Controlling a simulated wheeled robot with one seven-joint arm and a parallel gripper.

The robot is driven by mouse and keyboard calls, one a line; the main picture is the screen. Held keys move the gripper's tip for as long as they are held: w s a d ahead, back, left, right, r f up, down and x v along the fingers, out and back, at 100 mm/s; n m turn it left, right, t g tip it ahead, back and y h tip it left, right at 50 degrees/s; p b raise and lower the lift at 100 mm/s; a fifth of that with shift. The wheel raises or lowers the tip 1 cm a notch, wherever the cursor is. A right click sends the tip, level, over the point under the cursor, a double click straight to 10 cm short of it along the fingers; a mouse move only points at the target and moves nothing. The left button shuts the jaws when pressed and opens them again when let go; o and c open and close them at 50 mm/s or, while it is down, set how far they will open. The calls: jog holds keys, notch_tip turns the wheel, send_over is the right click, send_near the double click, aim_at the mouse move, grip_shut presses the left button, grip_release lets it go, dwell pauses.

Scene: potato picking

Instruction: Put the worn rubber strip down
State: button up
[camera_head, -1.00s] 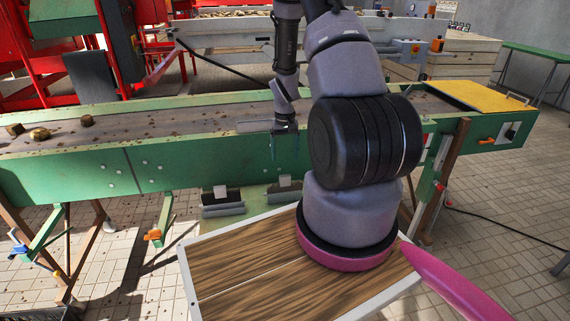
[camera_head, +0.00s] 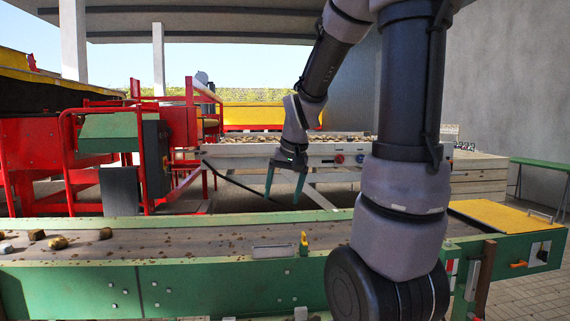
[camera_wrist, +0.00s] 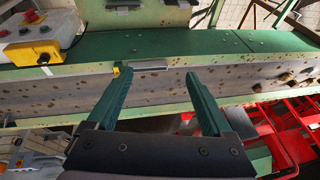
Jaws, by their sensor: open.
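My gripper (camera_head: 286,178) is open, with its two dark green fingers pointing down above the far side of the conveyor. In the wrist view its fingers (camera_wrist: 158,98) are spread with nothing between them. A flat grey piece (camera_head: 272,250) lies at the conveyor's near edge, below and apart from the fingers; it also shows in the wrist view (camera_wrist: 148,66). I cannot tell whether this piece is the worn rubber strip. A small yellow-and-green part (camera_head: 303,243) stands just to its right.
The green conveyor (camera_head: 80,290) runs across the front, with several lumps, one of them brown (camera_head: 58,242), at its left. A red frame machine (camera_head: 95,150) stands behind left. A yellow cover (camera_head: 500,222) is at the right end. The middle belt is mostly clear.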

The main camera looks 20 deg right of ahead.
jog(key=s+a+r+t+y, duration=0.1)
jog(key=s+a+r, duration=0.4)
jog(key=s+r, duration=0.5)
jog(key=s+t, duration=0.1)
jog(key=s, duration=0.3)
jog(key=shift+a+r+t, duration=0.15)
jog(key=shift+a+t, duration=0.1)
jog(key=shift+t, duration=0.15)
dwell(0.4)
